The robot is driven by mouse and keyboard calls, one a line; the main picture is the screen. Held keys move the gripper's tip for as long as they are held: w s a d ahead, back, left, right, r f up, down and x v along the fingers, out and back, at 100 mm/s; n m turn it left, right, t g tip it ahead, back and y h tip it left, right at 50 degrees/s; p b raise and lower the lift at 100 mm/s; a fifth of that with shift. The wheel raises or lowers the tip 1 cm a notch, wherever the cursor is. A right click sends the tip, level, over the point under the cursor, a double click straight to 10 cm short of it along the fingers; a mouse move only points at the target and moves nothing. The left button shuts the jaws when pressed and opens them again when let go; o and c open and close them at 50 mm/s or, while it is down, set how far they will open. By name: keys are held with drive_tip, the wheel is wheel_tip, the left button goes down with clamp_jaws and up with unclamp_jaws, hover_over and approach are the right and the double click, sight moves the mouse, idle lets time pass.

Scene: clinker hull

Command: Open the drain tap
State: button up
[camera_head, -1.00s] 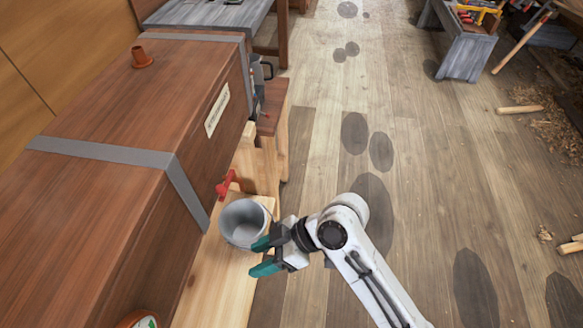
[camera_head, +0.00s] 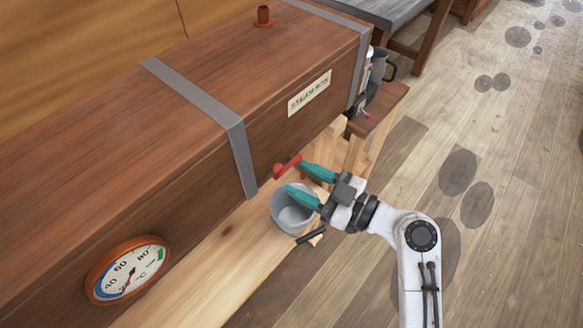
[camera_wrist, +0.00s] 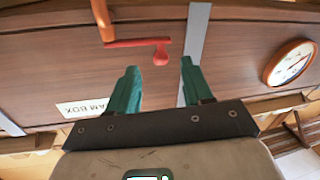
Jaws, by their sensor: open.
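The drain tap's red lever (camera_head: 288,165) sticks out from the lower front of the wooden steam box (camera_head: 190,160). In the wrist view, the red lever (camera_wrist: 135,43) lies across the picture from a copper-coloured pipe (camera_wrist: 103,18), and its knobbed end lies just beyond the gap between my fingertips. My gripper (camera_head: 296,177) has teal fingers, open and empty. They point at the box front close to the lever; the fingers also show in the wrist view (camera_wrist: 159,67). Whether a finger touches the lever is unclear. The tap's body is mostly hidden in the head view.
A grey bucket (camera_head: 290,213) stands under the tap, partly behind my gripper. A round temperature gauge (camera_head: 128,270) is on the box front at left. A small wooden bench (camera_head: 385,105) with a mug stands beyond the tap. The floor at right is clear.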

sight(283, 172)
drive_tip(key=shift+p+x, duration=0.3)
drive_tip(key=shift+x, duration=1.6)
drive_tip(key=shift+c, duration=0.4)
clamp_jaws()
